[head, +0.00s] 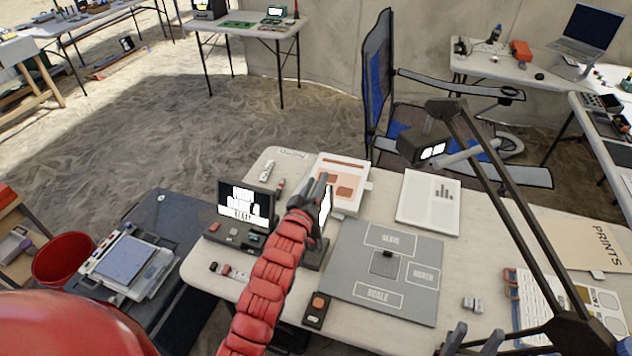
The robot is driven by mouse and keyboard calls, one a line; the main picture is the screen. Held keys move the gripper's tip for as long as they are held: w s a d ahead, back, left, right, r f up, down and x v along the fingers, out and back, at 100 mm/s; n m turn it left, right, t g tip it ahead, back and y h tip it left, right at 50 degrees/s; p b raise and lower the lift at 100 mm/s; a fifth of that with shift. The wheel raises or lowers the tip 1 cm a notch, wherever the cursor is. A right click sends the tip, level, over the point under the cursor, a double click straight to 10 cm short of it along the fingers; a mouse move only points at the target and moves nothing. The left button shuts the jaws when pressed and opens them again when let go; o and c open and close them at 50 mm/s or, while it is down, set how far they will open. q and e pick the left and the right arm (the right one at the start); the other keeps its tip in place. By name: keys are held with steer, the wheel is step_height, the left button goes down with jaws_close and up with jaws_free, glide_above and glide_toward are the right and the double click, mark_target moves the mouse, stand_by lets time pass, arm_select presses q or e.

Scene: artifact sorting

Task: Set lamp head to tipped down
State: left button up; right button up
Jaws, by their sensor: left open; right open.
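The desk lamp has a dark, boxy lamp head (416,142) at the upper end of its long two-bar arm (510,215). White lit panels show on the face of the head turned toward the right and front. The head's exact tilt is hard to tell. My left gripper (322,183), on the red sleeved arm, is over the table left of and below the lamp head in the picture, apart from it. It is open, though its finger gap is hard to see. My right gripper (473,340) shows two grey fingers, open and empty, at the bottom edge near the lamp's base joint (568,330).
A blue folding chair (377,90) stands behind the lamp head.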

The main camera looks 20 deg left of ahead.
arm_select(q)
jaws_close()
stand_by(1.4)
